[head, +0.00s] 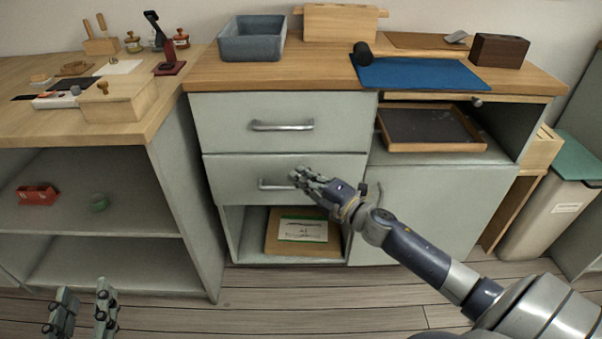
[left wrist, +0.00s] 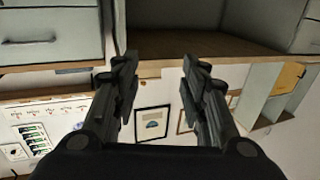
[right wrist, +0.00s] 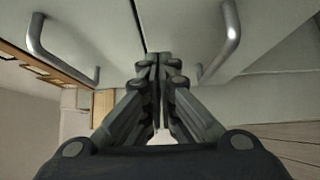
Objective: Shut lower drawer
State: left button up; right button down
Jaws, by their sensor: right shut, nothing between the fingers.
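The lower drawer (head: 235,172) is the grey-green front with a bar handle (head: 272,185), under the upper drawer (head: 225,115). Its front looks flush, or nearly flush, with the cabinet in the head view; a small gap cannot be ruled out. My right gripper (head: 302,177) is shut and empty in front of the lower drawer, at the handle's right end. Whether it touches the front is unclear. In the right wrist view its closed fingertips (right wrist: 157,60) show between two bar handles. My left gripper (head: 82,305) is open and empty at the bottom left, away from the drawer.
An open shelf below the drawer holds a wooden board with a label (head: 300,232). A cupboard door (head: 430,210) is to the right, under an open bay with a dark-bottomed tray (head: 430,146). A side bench (head: 140,125) stands left. The floor in front is clear.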

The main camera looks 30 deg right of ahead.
pick_arm(q)
jog(key=shift+d+r+t+h, duration=0.2)
jog(key=shift+r+t, duration=0.25)
jog(key=shift+r, duration=0.45)
jog(key=shift+d+r+t+h, duration=0.15)
jog(key=shift+r+t, duration=0.3)
jog(key=shift+r, duration=0.45)
pick_arm(e)
jog(key=shift+w+d, duration=0.35)
jog(key=shift+w, duration=0.2)
jog(key=shift+w+d, duration=0.35)
jog(key=shift+w, duration=0.2)
pick_arm(q)
jog(key=shift+a, duration=0.1)
